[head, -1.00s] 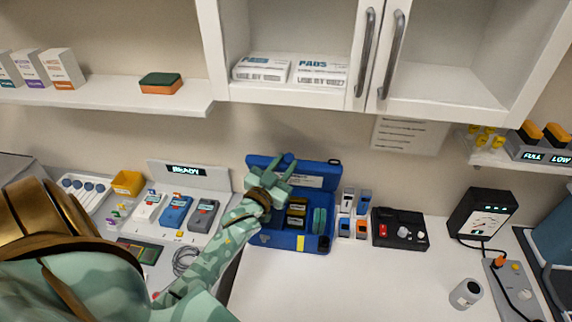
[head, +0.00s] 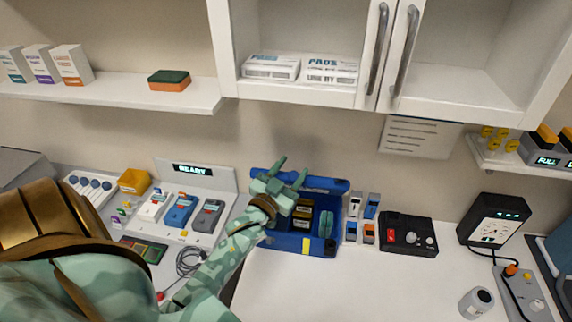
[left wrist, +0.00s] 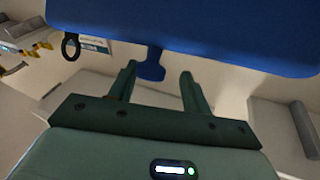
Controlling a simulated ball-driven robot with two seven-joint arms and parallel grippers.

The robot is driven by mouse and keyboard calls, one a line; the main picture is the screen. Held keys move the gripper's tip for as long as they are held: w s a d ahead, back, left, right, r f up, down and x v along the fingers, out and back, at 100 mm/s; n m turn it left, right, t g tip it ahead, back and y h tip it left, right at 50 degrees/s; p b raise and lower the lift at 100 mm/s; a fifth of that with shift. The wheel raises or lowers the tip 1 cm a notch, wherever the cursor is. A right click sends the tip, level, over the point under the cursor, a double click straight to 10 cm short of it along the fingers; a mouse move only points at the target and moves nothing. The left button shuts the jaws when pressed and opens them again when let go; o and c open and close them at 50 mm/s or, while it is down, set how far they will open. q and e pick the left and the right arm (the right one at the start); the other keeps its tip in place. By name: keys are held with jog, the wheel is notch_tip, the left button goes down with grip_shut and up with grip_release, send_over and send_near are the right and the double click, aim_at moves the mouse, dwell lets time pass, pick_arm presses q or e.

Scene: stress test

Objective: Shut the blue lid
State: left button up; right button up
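The blue lid (head: 328,184) belongs to an open blue case (head: 322,250) on the white counter. It is hinged at the case's back and tilts forward, partly lowered above the case. Yellow-black and teal items show inside the case. My left gripper (head: 290,172) is at the left half of the lid, fingers spread, nothing held between them. In the left wrist view the lid (left wrist: 200,30) fills the top, and a blue tab hangs from it beyond the open fingers (left wrist: 158,75). Whether the fingers touch the lid I cannot tell. My right gripper is not in view.
Left of the case are a READY charging dock (head: 185,208), a coiled cable (head: 190,262) and a yellow bin (head: 134,181). Right of it are small orange and blue boxes and a black device (head: 408,234). A cabinet (head: 300,95) hangs above.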

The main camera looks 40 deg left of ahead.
pick_arm(q)
jog(key=b+v, duration=0.2)
jog(key=v, duration=1.4)
jog(key=shift+s, duration=0.15)
jog(key=shift+f, duration=0.1)
